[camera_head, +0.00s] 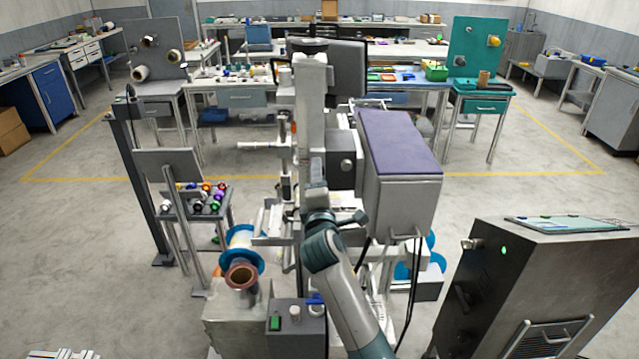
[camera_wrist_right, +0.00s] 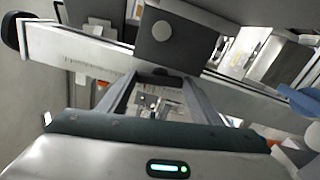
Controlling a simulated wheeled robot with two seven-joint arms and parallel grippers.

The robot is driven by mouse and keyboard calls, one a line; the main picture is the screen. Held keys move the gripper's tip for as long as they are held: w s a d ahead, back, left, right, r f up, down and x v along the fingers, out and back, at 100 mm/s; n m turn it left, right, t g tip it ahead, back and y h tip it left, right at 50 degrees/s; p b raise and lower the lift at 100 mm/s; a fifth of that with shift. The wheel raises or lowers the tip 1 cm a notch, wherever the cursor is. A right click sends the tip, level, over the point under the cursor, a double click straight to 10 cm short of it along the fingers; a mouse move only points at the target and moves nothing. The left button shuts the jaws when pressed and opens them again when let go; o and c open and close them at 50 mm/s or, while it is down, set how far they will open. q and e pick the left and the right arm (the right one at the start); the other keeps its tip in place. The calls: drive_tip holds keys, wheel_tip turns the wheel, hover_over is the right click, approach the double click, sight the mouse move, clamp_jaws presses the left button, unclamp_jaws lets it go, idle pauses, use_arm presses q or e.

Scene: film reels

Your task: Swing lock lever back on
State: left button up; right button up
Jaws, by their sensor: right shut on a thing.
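In the right wrist view a long light-grey lever bar (camera_wrist_right: 80,48) with a black knob (camera_wrist_right: 14,30) at its left end runs slantwise across the picture. My right gripper (camera_wrist_right: 155,76) is shut on this bar, with its two fingers meeting at the bar's middle. A dark grey block with a round button (camera_wrist_right: 168,32) sits just beyond the bar. In the head view my right arm reaches up from the bottom to the tall grey machine column (camera_head: 312,120); the right gripper (camera_head: 315,195) is there, and the lever is too small or hidden to make out. My left gripper is not in view.
A grey box with a purple top (camera_head: 400,138) stands right of the column. A blue-and-copper reel (camera_head: 242,275) and a control box with a green button (camera_head: 296,325) are at the front. A dark cabinet (camera_head: 530,280) stands at right.

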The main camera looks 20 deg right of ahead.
drive_tip(key=shift+m, duration=1.1)
drive_tip(key=o, duration=0.8)
drive_tip(key=shift+c, duration=0.2)
drive_tip(key=b+v, duration=0.5)
drive_tip(key=v, duration=1.2)
drive_tip(key=shift+s+b, duration=0.25)
drive_tip(key=shift+b, duration=0.15)
